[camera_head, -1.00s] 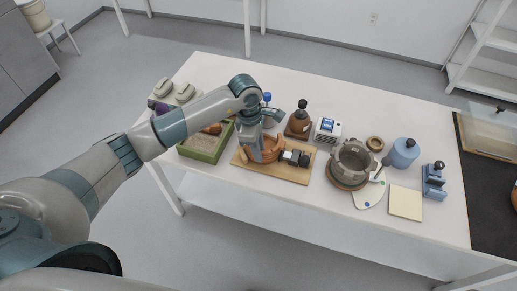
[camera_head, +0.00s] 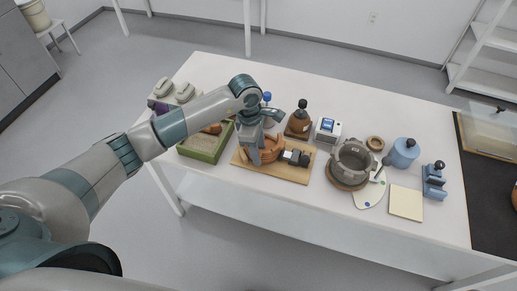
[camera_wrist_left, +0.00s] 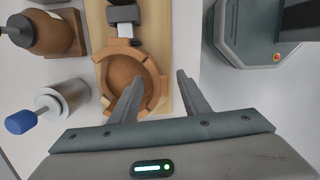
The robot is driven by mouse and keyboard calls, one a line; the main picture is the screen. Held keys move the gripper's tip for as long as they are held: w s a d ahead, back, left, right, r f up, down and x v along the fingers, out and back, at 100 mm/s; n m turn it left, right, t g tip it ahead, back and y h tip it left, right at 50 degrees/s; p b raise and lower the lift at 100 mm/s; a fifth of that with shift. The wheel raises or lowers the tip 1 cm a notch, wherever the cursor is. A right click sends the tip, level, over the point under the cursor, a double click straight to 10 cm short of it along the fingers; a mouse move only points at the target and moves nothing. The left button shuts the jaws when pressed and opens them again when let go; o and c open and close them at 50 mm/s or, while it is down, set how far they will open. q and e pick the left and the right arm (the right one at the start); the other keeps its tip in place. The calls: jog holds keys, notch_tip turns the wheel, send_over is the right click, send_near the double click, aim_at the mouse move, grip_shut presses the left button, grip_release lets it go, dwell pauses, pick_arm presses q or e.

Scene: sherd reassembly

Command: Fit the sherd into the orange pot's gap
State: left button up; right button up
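The orange pot (camera_head: 273,149) stands on a wooden board (camera_head: 288,174). In the left wrist view the pot (camera_wrist_left: 127,74) shows from above, with pale edges along parts of its wall. My left gripper (camera_head: 257,157) is at the pot's left side in the head view. In the left wrist view the left gripper (camera_wrist_left: 158,88) is open, one finger over the pot's inside and the other beyond its outer wall. A stretch of orange wall (camera_wrist_left: 157,90) lies between the fingers. I cannot tell whether it is the separate sherd. My right gripper is in neither view.
A dark clamp-like block (camera_head: 297,157) sits against the pot on the board. A green-rimmed sand tray (camera_head: 207,156) is to the left, and a brown stoppered bottle (camera_head: 299,124) behind. A grey pot (camera_head: 352,160) stands to the right. The table's front edge is close to the board.

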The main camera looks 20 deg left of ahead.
pick_arm(q)
jog(key=r, duration=0.2)
jog(key=r+b, duration=0.1)
jog(key=r, duration=0.2)
jog(key=a+r+b, duration=0.1)
jog(key=r, duration=0.1)
jog(key=shift+a+r, duration=0.1)
jog(key=shift+r, duration=0.25)
notch_tip(320, 180, up, 10)
jog(key=a+b, duration=0.1)
jog(key=b, duration=0.1)
jog(key=shift+s+f+b, duration=0.25)
jog(key=shift+b, duration=0.1)
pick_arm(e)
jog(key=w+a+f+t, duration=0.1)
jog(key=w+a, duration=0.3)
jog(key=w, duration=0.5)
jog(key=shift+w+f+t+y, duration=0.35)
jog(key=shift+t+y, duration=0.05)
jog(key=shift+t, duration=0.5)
pick_arm(q)
jog(key=shift+a, duration=0.1)
